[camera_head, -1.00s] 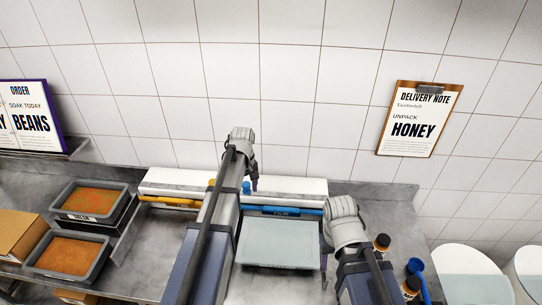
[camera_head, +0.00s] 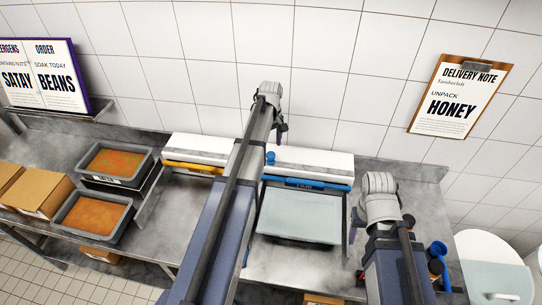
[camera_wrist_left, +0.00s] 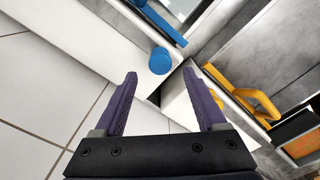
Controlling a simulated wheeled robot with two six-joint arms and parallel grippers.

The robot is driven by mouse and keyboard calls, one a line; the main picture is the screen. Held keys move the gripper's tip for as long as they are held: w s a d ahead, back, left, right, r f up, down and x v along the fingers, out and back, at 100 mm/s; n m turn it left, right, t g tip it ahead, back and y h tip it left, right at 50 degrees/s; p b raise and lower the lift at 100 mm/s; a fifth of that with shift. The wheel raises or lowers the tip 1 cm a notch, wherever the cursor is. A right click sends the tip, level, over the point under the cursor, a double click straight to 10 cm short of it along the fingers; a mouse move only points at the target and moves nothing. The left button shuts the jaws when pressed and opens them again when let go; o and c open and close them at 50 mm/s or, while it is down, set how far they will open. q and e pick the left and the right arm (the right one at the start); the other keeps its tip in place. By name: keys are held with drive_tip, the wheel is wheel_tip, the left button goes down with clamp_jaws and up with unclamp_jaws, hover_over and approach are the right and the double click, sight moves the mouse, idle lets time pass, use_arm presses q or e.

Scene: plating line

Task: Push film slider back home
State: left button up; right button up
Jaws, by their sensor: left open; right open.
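My left gripper (camera_head: 281,130) is open above and behind the knob, over the dispenser's top. In the left wrist view, the blue knob (camera_wrist_left: 160,62) appears just beyond and between the open fingertips (camera_wrist_left: 161,78), with nothing held. Whether they touch it is unclear. My right gripper (camera_head: 354,224) is open at the right side of the pale tray; its wrist largely hides it.
A pale tray (camera_head: 300,215) lies before the film bar. Two food trays (camera_head: 97,214) stand left, with cardboard boxes (camera_head: 40,193).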

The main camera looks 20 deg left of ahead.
sight(271, 154)
use_arm(q)
wheel_tip(271, 154, down, 4)
drive_tip(key=b, duration=0.3)
drive_tip(key=shift+f, duration=0.2)
drive_tip(key=shift+r, duration=0.1)
clamp_jaws()
idle(1.1)
